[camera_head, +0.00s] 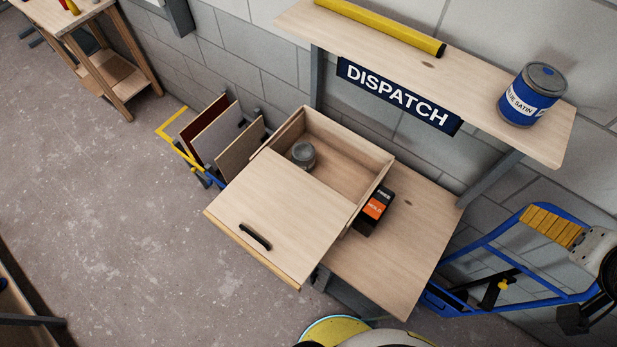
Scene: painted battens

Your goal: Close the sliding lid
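A wooden box (375,180) sits on a wooden bench top (400,245) beneath a shelf. Its flat sliding lid (285,205) has a black handle (255,236) near its front edge. The lid is drawn out toward the lower left and overhangs the bench. It covers only the front part of the box; the back part is open. A grey lidded jar (303,155) stands inside the box near the lid's back edge. My gripper (577,318) appears to be the dark part at the lower right edge, well apart from the lid. Its fingers cannot be made out.
A black-and-orange carton (374,211) stands right against the box's right side. A blue-framed step (500,250) stands at right.

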